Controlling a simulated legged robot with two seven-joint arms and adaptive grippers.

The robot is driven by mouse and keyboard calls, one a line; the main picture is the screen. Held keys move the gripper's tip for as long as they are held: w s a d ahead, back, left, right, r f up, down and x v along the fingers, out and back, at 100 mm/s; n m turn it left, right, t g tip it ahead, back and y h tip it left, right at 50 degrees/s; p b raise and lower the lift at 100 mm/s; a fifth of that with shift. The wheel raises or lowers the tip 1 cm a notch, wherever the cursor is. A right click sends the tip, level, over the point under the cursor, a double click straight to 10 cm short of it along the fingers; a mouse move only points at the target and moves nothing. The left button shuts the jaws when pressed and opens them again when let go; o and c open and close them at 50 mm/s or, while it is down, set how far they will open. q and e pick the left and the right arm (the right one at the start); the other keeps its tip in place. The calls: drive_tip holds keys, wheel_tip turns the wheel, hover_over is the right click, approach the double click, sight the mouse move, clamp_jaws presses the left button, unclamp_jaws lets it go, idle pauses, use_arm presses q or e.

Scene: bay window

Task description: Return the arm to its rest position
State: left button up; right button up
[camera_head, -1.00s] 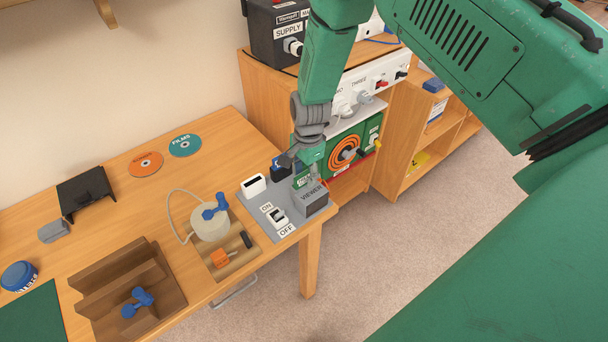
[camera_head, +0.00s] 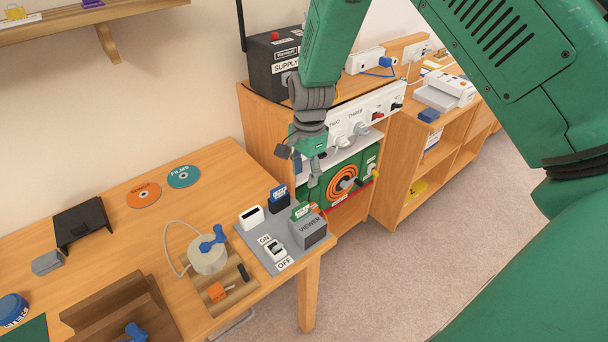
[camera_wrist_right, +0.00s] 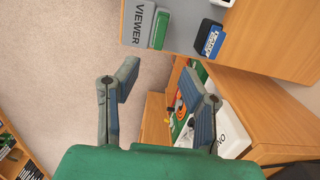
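My right arm, green with grey joints, comes in from the upper right of the head view. Its right gripper (camera_head: 306,172) hangs above the grey viewer (camera_head: 309,232), apart from it. In the wrist view the gripper's two blue-grey fingers (camera_wrist_right: 160,88) are spread with nothing between them. A green card (camera_head: 300,211) stands in the top of the viewer, and it also shows in the wrist view (camera_wrist_right: 160,29). A blue card (camera_head: 278,194) stands in a holder beside it. My left gripper is not in view.
The wooden table (camera_head: 216,160) holds two discs, a white spool with a blue handle (camera_head: 208,254) and a brown stepped block (camera_head: 112,312). Behind the gripper are a cabinet with a white socket strip (camera_head: 352,122), a green unit with an orange coil (camera_head: 343,178), and a black supply box (camera_head: 275,62).

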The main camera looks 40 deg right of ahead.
idle(0.6)
drive_tip(key=s+f+n, duration=0.1)
drive_tip(key=s+f, duration=0.2)
drive_tip(key=s+f+n, duration=0.2)
drive_tip(key=s+f, duration=0.1)
drive_tip(key=shift+s+f+h, duration=0.25)
drive_tip(key=shift+f+h, duration=0.05)
drive_tip(key=shift+f, duration=0.05)
drive_tip(key=s+a+f+n, duration=0.1)
drive_tip(key=s+f+n, duration=0.25)
drive_tip(key=s, duration=0.55)
drive_tip(key=s+a+f+n, duration=0.1)
drive_tip(key=s+f+n, duration=0.1)
drive_tip(key=s+n, duration=0.45)
drive_tip(key=s+a+f+n, duration=0.2)
drive_tip(key=s+f+n, duration=0.1)
drive_tip(key=s, duration=0.7)
wheel_tip(320, 180, down, 9)
drive_tip(key=w+n+b, duration=0.1)
drive_tip(key=w+b, duration=0.1)
drive_tip(key=b, duration=0.8)
drive_tip(key=shift+a+f+n+t, duration=0.2)
drive_tip(key=shift+a+n+t, duration=0.1)
drive_tip(key=shift+a, duration=0.15)
